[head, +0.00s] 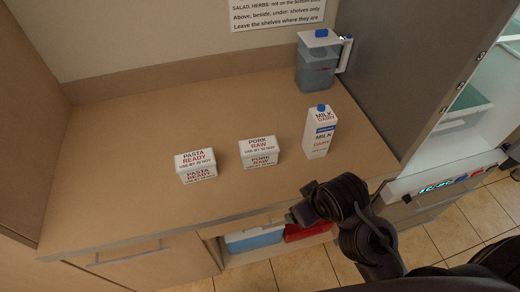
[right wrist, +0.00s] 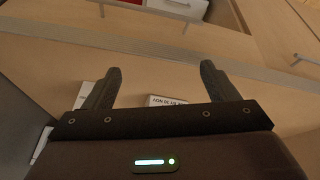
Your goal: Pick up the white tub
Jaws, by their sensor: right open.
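Two white tubs with printed labels stand on the wooden counter in the head view: one marked PASTA READY (head: 195,165) on the left, one marked PORK RAW (head: 259,153) in the middle. My right gripper (head: 296,214) is at the counter's front edge, in front of and right of the pork tub, apart from both tubs. In the right wrist view my right gripper (right wrist: 160,70) is open, with nothing between its fingers. Part of a white labelled tub (right wrist: 166,100) shows behind the gripper body, mostly hidden. My left gripper is not in view.
A milk carton (head: 320,132) stands right of the pork tub. A lidded jug (head: 318,62) is at the back right by a grey panel (head: 400,60). An open fridge (head: 480,110) is at the right. The counter's left side is clear. Bins (head: 254,239) sit below.

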